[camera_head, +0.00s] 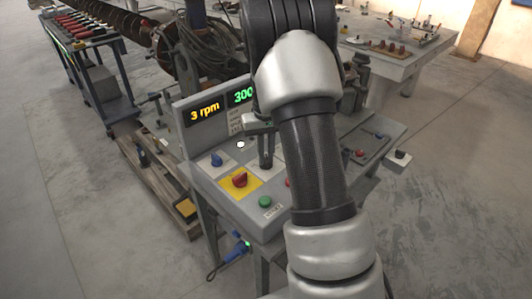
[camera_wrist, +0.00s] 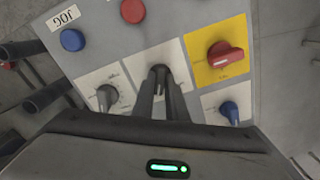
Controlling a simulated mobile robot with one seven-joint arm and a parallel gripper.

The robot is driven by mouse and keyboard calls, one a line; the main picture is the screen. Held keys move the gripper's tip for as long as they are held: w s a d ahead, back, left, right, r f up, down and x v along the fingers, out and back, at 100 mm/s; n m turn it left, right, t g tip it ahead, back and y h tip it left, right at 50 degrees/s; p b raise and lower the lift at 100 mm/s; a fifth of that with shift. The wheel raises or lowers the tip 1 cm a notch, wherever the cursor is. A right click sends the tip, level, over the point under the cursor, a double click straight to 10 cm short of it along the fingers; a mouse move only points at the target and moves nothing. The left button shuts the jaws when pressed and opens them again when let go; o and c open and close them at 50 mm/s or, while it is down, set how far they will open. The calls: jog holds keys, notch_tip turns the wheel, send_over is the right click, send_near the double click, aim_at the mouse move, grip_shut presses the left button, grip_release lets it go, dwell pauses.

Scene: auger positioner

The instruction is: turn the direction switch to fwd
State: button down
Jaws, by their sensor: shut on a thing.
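My gripper (camera_wrist: 160,90) points down at the control panel (camera_head: 197,176), its two dark fingers shut on a dark knob (camera_wrist: 159,71) on a white plate. The fingers hide most of this knob, so its pointing direction is hard to tell. The print on its plate is too small to read, so I cannot confirm from lettering that it is the direction switch. In the head view my gripper (camera_head: 266,164) reaches the panel just right of the yellow plate, and my arm covers part of the panel.
Close by are a red knob (camera_wrist: 225,55) on yellow, a blue knob (camera_wrist: 229,112), a grey knob (camera_wrist: 107,96), a red button (camera_wrist: 132,10) and a blue button (camera_wrist: 72,40) beside a JOG label. The display (camera_head: 205,113) reads 3 rpm. A green button (camera_head: 265,201) sits in front.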

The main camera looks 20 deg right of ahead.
aim_at(266, 158)
jog(key=shift+m+p, duration=0.35)
jog(key=shift+m, duration=1.15)
jog(key=c, duration=1.8)
grip_release()
jog(key=shift+o, duration=0.2)
jog(key=shift+r, duration=0.1)
notch_tip(266, 158, up, 17)
jog(key=p, duration=0.1)
jog(key=shift+r+p, duration=0.15)
jog(key=shift+p, duration=0.15)
